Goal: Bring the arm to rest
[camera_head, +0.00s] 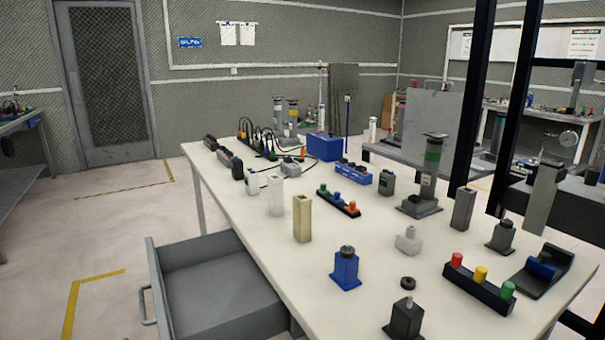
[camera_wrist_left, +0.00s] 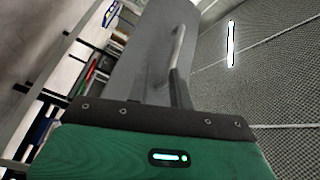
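Neither arm nor gripper shows in the head view. In the left wrist view, a green housing (camera_wrist_left: 150,152) with a dark bolted band and a small lit strip fills the bottom; I take it as part of my left arm. A grey tapered piece with a rod-like part (camera_wrist_left: 150,60) rises beyond it. I cannot tell whether that piece is part of my left gripper, and no pair of fingertips can be made out. Nothing held can be made out. My right gripper is in no view.
A white table (camera_head: 270,245) carries several blocks, button boxes and fixtures. A grey drawer (camera_head: 215,280) stands open at its left side. Black uprights (camera_head: 486,95) stand at the right. The floor at the left (camera_head: 110,235) is clear.

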